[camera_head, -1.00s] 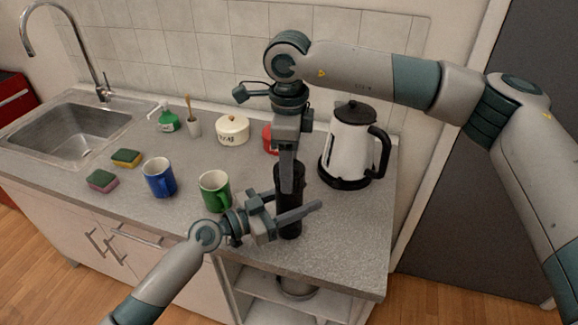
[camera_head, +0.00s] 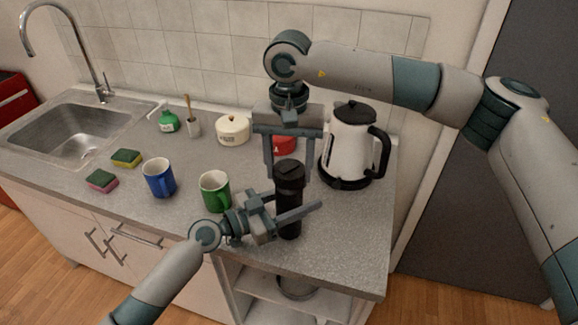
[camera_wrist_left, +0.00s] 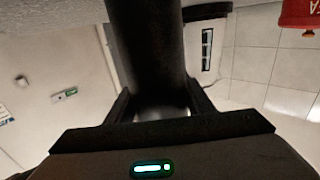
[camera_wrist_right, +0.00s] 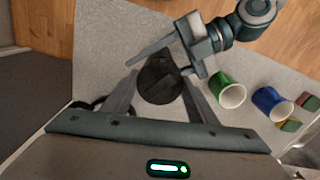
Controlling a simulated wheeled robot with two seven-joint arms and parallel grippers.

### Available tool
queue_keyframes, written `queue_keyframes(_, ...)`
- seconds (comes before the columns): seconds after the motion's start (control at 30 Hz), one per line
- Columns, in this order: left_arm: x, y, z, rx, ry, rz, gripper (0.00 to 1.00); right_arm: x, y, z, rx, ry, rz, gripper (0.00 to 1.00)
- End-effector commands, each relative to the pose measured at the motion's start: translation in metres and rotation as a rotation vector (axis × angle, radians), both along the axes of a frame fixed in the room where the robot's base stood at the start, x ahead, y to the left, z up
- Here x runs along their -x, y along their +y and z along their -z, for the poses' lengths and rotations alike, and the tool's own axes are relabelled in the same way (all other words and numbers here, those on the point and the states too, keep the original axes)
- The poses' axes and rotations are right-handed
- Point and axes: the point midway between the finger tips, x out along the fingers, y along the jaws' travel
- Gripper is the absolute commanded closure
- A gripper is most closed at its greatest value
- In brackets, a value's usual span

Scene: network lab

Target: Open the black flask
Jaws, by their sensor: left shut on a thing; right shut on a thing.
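The black flask (camera_head: 289,215) stands upright near the counter's front edge, with its black lid (camera_head: 289,172) on top. My left gripper (camera_head: 290,215) comes in from the left and is shut on the flask's body; the dark body also fills the middle of the left wrist view (camera_wrist_left: 148,45). My right gripper (camera_head: 289,172) points straight down from above, its two fingers on opposite sides of the lid and shut on it. The right wrist view shows the round lid top (camera_wrist_right: 160,80) between the fingers. Whether the lid is loose on the flask cannot be told.
A white kettle (camera_head: 350,145) stands close to the right of the flask. A green mug (camera_head: 214,192) and a blue mug (camera_head: 158,178) stand to the left. A red pot (camera_head: 284,145) is behind my right gripper. Free counter lies at the front right.

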Motion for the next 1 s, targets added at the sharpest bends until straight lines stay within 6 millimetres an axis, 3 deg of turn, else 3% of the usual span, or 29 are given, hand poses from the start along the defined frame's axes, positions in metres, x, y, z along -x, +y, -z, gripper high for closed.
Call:
queue_keyframes(0.3, 0.0004, 0.0001, 0.0002, -0.001, 0.0, 0.001, 1.0, -0.0013, -0.0014, -0.0006, 0.001, -0.002, -0.477, 0.74)
queue_keyframes(0.43, 0.0004, 0.0001, 0.0002, -0.001, 0.0, 0.001, 1.0, -0.0013, -0.0015, -0.0007, 0.001, -0.002, -0.608, 0.74)
queue_keyframes(1.0, 0.0002, 0.0001, 0.0003, -0.001, 0.0, 0.0, 1.0, -0.0014, -0.0017, -0.0008, 0.002, -0.001, -0.611, 0.74)
